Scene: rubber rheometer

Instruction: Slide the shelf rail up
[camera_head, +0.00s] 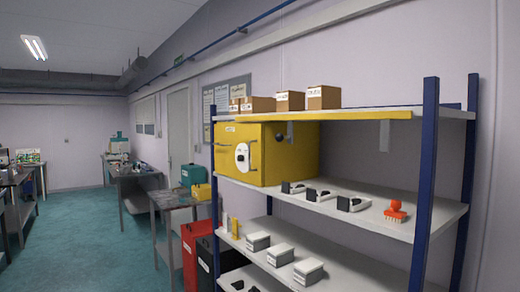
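A shelf unit with dark blue posts (424,165) and pale shelves stands at the right in the head view. A yellow rail (350,115) runs along the front edge of its top shelf, and seems to be the shelf rail. A small grey bracket-like piece (384,136) hangs below the rail near its right end. A yellow cabinet (255,170) sits under the left part of the rail. My gripper is not in view.
Several cardboard boxes (290,101) stand on the top shelf. Black-and-white devices (318,195) and a red-orange stamp-like object (395,212) are on the middle shelf. Blue-green floor (90,240) is clear at the left.

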